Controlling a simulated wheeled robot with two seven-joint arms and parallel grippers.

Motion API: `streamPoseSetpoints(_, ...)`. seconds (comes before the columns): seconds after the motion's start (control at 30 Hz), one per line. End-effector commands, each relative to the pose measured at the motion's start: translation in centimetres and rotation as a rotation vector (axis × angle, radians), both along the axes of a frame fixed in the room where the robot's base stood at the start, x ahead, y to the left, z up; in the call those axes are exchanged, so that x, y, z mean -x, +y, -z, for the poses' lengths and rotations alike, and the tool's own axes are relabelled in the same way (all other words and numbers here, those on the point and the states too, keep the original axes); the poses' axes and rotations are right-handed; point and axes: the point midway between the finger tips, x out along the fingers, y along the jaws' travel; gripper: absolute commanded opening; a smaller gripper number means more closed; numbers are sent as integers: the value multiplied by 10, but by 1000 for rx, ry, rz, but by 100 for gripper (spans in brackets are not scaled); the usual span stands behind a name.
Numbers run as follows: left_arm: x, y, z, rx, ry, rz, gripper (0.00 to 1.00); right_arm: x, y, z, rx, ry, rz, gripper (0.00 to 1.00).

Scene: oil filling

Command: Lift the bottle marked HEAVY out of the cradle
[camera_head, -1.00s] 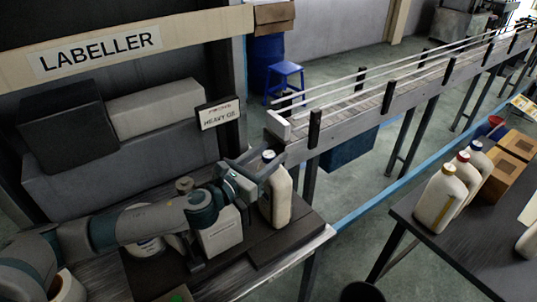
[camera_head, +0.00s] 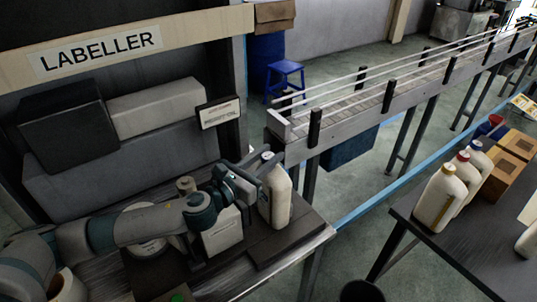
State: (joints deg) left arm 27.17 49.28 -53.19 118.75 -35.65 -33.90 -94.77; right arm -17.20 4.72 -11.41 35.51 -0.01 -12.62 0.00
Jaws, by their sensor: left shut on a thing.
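A cream bottle (camera_head: 279,206) with a white cap stands upright on the dark plate at the right end of the labeller bench. I cannot read a HEAVY mark on it. My left gripper (camera_head: 262,166) is at the bottle's upper part, just below the cap, and is shut on it. The gripper hides part of the bottle's neck and left side. A pale grey box-shaped unit (camera_head: 222,236) stands just left of the bottle, partly under my left arm. I cannot make out whether it is the cradle. My right gripper is not in view.
A small sign (camera_head: 220,112) hangs on the post behind the bottle. The conveyor (camera_head: 390,95) starts close behind the bottle and runs back right. Several capped bottles (camera_head: 440,198) and cardboard boxes (camera_head: 503,178) stand on the right-hand table. Open floor lies between bench and table.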

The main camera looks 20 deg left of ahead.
Motion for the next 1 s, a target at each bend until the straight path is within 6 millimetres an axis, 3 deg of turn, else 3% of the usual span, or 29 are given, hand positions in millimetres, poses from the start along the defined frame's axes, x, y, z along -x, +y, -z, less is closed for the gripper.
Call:
streamPoseSetpoints(0.57, 5, 0, -1, 1, -1, 1, 0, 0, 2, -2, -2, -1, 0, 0)
streamPoseSetpoints(0.6, 5, 0, -2, 1, -1, 1, 33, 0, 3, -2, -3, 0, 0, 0)
streamPoseSetpoints(0.67, 4, 0, -2, 1, -1, 1, 48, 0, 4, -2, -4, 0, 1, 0)
streamPoseSetpoints(1.0, 5, 0, -1, 0, 0, 0, 50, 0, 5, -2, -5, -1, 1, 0)
